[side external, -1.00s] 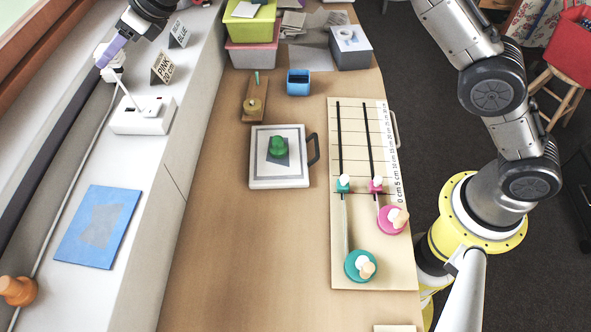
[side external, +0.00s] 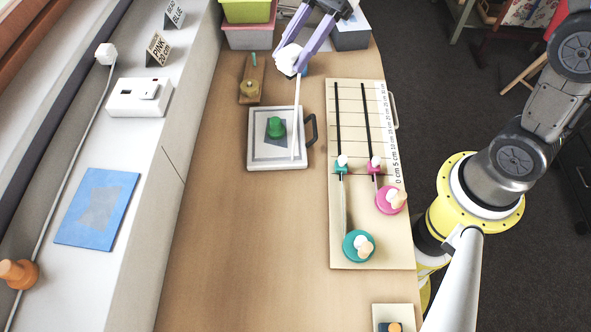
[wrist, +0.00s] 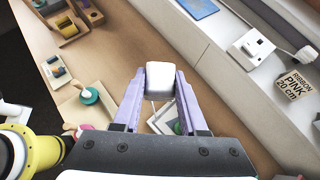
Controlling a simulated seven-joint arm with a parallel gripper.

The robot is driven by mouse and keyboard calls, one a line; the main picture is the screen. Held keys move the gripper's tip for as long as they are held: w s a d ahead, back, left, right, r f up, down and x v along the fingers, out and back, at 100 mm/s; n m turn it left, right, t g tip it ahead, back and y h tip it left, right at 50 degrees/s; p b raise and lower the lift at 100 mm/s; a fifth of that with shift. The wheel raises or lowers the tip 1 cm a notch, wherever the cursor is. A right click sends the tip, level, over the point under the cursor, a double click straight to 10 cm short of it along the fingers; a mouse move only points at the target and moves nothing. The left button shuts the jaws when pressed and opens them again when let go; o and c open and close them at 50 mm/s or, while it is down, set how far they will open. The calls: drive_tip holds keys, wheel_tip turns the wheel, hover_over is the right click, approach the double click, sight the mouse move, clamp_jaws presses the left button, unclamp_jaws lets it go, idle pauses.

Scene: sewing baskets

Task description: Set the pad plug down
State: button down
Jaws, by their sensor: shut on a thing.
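My gripper (side external: 292,58) has purple fingers and is shut on the white pad plug (side external: 287,57), held up over the back of the table. The wrist view shows the plug (wrist: 159,79) between my fingertips (wrist: 160,88). A white cord (side external: 296,112) hangs from the plug, its lower end in front of the pad (side external: 256,161). I cannot tell whether it touches it. The pad is a pale square with a dark handle and a green knob (side external: 275,127) on it. A second white plug (side external: 105,52) lies on the sill with its own cord.
The white socket box (side external: 138,98) stands on the sill, near the sign cards (side external: 158,48) and blue mat (side external: 122,180). A wooden stand (side external: 250,92) is left of the cord. The ribbon board (side external: 380,258) is at right. The table's front left is clear.

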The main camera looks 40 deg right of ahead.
drive_tip(key=s+d+r+n+g, duration=0.1)
drive_tip(key=s+n+g, duration=0.1)
drive_tip(key=s, duration=0.6)
drive_tip(key=s+d+r+n+g, duration=0.1)
drive_tip(key=s+d+n, duration=0.1)
drive_tip(key=s, duration=0.5)
wheel_tip(320, 180, down, 19)
drive_tip(key=shift+h, duration=0.4)
drive_tip(key=w+a+f, duration=0.2)
drive_tip(key=w+f, duration=0.1)
drive_tip(key=w+a+f, duration=0.3)
drive_tip(key=w, duration=0.1)
drive_tip(key=w+a+f, duration=0.3)
drive_tip(key=shift+w+a+f, duration=0.1)
drive_tip(key=shift+w, duration=0.25)
drive_tip(key=shift+w+a+f, duration=0.1)
drive_tip(key=shift+w+f, duration=0.05)
drive_tip(key=shift+f, duration=0.1)
drive_tip(key=shift+w+a+f, duration=0.1)
drive_tip(key=shift+f, duration=1.55)
drive_tip(key=shift+f, duration=0.1)
drive_tip(key=shift+c, duration=2.2)
unclamp_jaws()
